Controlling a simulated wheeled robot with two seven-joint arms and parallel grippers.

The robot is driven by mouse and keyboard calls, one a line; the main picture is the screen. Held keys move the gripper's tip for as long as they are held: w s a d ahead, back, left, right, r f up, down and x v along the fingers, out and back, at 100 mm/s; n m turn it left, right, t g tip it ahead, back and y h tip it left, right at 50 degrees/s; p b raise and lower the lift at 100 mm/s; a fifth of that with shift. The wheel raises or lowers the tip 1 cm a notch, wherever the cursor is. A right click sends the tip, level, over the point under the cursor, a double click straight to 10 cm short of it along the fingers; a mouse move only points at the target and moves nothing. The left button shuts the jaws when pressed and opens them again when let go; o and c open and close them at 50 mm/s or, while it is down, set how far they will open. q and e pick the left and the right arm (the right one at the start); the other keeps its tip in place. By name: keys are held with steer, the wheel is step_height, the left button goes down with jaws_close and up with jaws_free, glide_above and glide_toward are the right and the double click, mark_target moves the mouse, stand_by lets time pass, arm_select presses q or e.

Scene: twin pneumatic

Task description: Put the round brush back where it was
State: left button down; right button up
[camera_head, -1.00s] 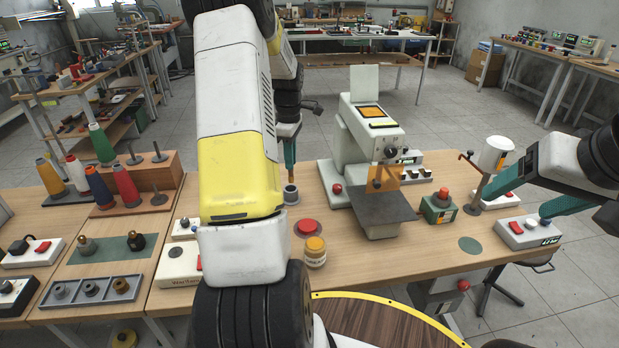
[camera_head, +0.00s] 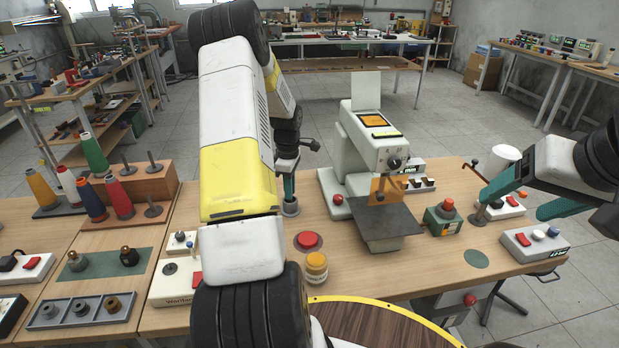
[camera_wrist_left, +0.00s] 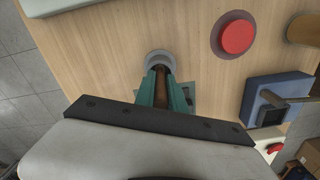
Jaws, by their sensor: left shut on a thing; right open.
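My left gripper (camera_head: 289,194) points down just above a round grey holder (camera_head: 290,208) on the bench, left of the white machine. In the left wrist view its teal fingers (camera_wrist_left: 163,84) are shut on a brown handle, taken to be the round brush (camera_wrist_left: 161,92). The grey holder (camera_wrist_left: 159,57) lies right at the fingertips there. The brush's lower end is hidden, so I cannot tell how deep it sits in the holder. My right gripper (camera_head: 512,205) is open and empty over the bench's right side.
A green box with a red knob (camera_head: 443,217) and a white control box (camera_head: 534,242) are further right.

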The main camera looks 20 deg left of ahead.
arm_select(q)
steer(key=shift+f, duration=0.2)
steer(key=c, duration=1.4)
jaws_free()
